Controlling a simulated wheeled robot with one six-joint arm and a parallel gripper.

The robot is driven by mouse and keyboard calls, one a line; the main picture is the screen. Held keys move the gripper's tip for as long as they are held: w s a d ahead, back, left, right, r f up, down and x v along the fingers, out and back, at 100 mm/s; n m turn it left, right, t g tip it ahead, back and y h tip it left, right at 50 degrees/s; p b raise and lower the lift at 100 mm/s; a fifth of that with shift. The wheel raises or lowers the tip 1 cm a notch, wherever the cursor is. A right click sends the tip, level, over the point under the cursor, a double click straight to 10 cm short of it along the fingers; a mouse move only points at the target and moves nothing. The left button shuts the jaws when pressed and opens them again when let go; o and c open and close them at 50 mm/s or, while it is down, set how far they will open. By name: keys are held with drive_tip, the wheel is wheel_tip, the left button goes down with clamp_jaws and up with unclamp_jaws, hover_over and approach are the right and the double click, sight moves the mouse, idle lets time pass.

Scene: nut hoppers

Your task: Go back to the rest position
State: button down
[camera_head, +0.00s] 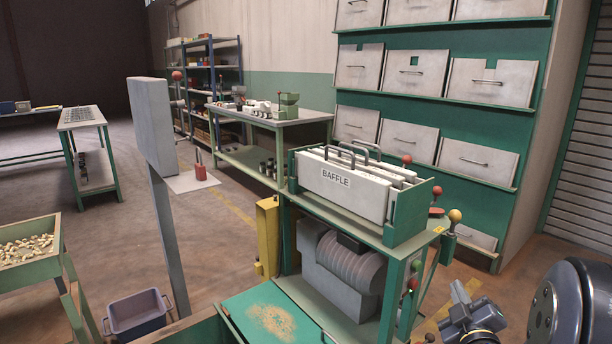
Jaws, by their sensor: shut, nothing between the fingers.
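My gripper (464,291) is at the bottom right, in front of the green bench, beside a large dark rounded link of my arm. A white plate marked BAFFLE (340,184) stands with other handled plates in a green open box (412,211) on the bench top.
A grey motor-like machine (346,270) sits under the bench. A green tray with tan grains (272,320) lies in front. A grey bin (137,314), a nut hopper (27,256) and a grey post (152,125) stand left. White drawers (398,141) line the wall. Floor between is open.

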drive_tip(key=shift+s+d, duration=0.85)
drive_tip(key=shift+s, duration=0.2)
drive_tip(key=shift+a, duration=0.1)
drive_tip(key=w+a+b, duration=0.1)
drive_tip(key=w, duration=0.1)
drive_tip(key=w+a+b, duration=0.2)
drive_tip(key=shift+w+a+f+b, duration=0.2)
drive_tip(key=shift+w+b, duration=0.1)
drive_tip(key=p, duration=0.3)
drive_tip(key=shift+w+a+r+p, duration=0.15)
drive_tip(key=shift+w+r+p, duration=0.05)
drive_tip(key=shift+r+p, duration=0.2)
drive_tip(key=shift+p, duration=0.4)
